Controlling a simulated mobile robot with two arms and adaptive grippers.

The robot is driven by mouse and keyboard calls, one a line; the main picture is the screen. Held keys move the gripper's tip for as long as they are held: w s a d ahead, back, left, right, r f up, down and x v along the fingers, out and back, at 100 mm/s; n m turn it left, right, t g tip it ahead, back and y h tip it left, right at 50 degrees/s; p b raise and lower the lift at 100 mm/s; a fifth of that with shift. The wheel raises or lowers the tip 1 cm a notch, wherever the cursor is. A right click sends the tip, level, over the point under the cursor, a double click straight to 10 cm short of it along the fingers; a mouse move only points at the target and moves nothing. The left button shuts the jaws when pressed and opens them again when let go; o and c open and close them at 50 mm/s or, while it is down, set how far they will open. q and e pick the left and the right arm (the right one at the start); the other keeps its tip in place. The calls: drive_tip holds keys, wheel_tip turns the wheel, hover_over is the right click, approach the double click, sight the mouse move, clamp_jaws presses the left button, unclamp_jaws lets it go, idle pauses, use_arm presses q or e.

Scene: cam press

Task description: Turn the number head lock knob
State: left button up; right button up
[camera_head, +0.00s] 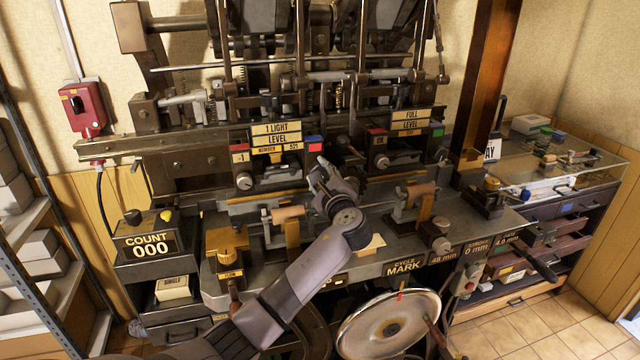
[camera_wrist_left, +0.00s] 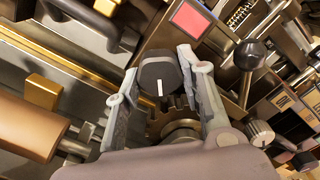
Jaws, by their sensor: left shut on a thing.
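A black round knob (camera_wrist_left: 157,72) with a white pointer line sits between the two grey fingers of my left gripper (camera_wrist_left: 158,62) in the left wrist view. The fingers are closed on its sides, and the pointer line points toward the palm. In the head view my left gripper (camera_head: 322,165) is at the middle of the press, just right of the left number head (camera_head: 276,140) with its level plates. There the knob is hidden behind the gripper. My right gripper is in neither view.
A black ball-ended lever (camera_wrist_left: 249,55) stands close to the right finger. A toothed gear (camera_wrist_left: 172,122) lies below the knob. The right head (camera_head: 408,122), wooden rollers on brackets and a large handwheel (camera_head: 388,328) surround the arm.

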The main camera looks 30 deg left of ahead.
use_arm(q)
drive_tip(key=shift+n+b, duration=7.85)
drive_tip(key=shift+n, duration=1.25)
drive_tip(key=o, duration=1.1)
drive_tip(key=shift+r, duration=0.1)
drive_tip(key=shift+o, duration=0.2)
